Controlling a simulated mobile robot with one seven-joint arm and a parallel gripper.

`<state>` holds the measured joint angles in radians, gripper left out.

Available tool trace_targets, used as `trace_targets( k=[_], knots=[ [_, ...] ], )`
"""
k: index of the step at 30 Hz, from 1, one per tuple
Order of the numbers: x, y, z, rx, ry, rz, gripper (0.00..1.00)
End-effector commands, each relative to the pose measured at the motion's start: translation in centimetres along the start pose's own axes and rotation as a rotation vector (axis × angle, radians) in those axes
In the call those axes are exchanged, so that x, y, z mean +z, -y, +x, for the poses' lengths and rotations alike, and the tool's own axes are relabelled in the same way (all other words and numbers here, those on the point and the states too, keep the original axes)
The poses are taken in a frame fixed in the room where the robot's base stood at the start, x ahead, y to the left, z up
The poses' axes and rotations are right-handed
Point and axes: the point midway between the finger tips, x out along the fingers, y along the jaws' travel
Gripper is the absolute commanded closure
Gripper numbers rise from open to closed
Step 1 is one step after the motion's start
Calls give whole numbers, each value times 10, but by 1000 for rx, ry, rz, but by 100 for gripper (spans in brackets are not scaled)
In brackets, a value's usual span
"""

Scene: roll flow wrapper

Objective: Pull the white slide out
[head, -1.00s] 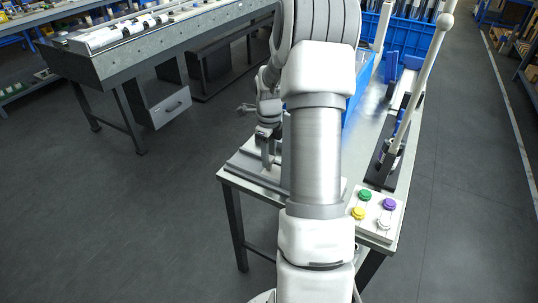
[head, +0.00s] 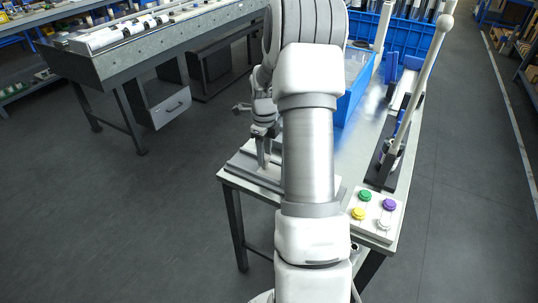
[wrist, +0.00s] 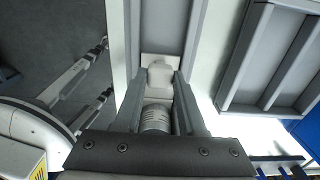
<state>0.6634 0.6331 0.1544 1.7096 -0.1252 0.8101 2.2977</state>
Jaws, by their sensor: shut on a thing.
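In the wrist view the white slide (wrist: 160,74) has a pale block-like grip, which stands between the two fingers of my gripper (wrist: 159,86). The fingers are shut on it, one on each side. The slide sits in line with a long grey rail (wrist: 187,45). In the head view my gripper (head: 263,160) points down at the grey stepped base (head: 245,168) on the near left corner of the table. The slide cannot be made out there, and my arm covers part of the base.
A button panel (head: 377,214) with coloured buttons is at the table's near right corner. A tall lever (head: 425,80) stands behind it. A blue bin (head: 354,88) is farther back. A grey framed tray (wrist: 275,60) lies right of my gripper in the wrist view.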

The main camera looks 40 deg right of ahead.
Motion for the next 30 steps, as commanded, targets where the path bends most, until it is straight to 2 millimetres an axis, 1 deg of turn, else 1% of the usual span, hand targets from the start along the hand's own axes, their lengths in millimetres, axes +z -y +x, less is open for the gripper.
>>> trace_targets(
  k=[1,9,13,18,26,27,29,30],
  knots=[
    [11,0,-2,-3,2,-4,100],
    [60,0,-3,-4,2,-4,100],
    [78,0,-2,-4,2,-3,100],
    [88,0,-2,-5,3,-2,100],
    [90,0,-2,-6,9,-2,100],
    [90,0,-2,-7,10,-2,55],
    [90,0,-2,-7,9,-2,44],
    [89,0,-2,-6,8,-2,37]
  ],
)
